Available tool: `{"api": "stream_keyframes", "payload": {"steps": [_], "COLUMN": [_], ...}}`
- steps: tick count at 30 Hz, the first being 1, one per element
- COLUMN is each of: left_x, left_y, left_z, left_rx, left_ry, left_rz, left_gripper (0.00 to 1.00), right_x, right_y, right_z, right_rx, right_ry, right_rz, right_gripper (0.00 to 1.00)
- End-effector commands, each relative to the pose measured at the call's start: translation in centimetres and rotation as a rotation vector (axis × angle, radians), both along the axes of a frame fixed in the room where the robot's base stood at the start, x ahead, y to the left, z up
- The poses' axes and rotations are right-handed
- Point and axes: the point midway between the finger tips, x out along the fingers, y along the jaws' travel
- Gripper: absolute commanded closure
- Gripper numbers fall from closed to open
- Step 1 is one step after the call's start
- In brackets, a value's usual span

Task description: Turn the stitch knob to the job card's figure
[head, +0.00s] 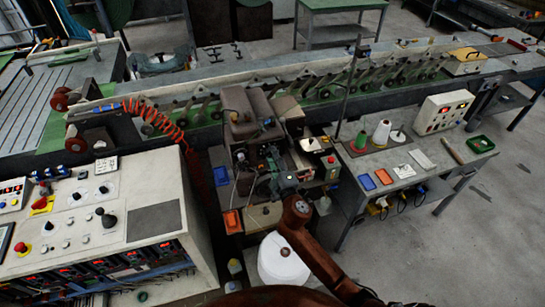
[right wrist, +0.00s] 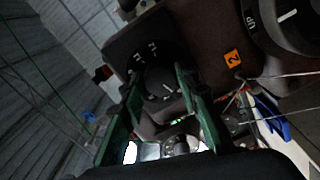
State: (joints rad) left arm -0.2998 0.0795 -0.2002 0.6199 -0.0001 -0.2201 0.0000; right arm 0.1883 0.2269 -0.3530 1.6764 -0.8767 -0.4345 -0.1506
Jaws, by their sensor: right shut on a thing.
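The stitch knob (right wrist: 158,78) is a dark round knob with white figures and a white mark, on the brown sewing head in the right wrist view. My right gripper (right wrist: 161,90) has its two green fingers on either side of the knob and is shut on it. The exact figure at the mark is too small to read surely. In the head view my right gripper (head: 273,168) is at the front of the sewing head (head: 252,112), and the knob is hidden there. My left gripper is not visible.
Thread cones (head: 381,134) stand on the side table (head: 372,160). A control console (head: 154,220) stands at left.

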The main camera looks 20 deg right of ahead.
Motion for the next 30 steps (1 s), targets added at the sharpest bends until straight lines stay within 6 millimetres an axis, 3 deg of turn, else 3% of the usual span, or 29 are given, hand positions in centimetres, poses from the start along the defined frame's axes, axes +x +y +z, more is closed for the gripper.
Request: {"api": "stream_keyframes", "payload": {"steps": [10,11,18,26,30], "left_x": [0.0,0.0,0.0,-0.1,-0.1], "left_y": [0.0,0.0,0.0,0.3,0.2], "left_z": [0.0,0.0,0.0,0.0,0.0], "left_rx": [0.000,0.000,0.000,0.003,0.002], "left_ry": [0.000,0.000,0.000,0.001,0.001], "left_rz": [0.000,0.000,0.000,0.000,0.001], "left_gripper": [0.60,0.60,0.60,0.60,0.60], "right_x": [0.0,0.0,0.0,-0.1,-1.1], "right_y": [0.0,0.0,0.0,0.0,-0.1], "right_z": [0.0,0.0,0.0,0.0,-0.1], "right_rx": [-0.003,-0.003,-0.002,-0.002,-0.002], "right_ry": [0.000,0.000,0.000,0.000,0.002], "right_rz": [0.001,0.001,0.000,0.000,0.000], "right_gripper": [0.95,0.69,0.53,0.53,0.53]}}
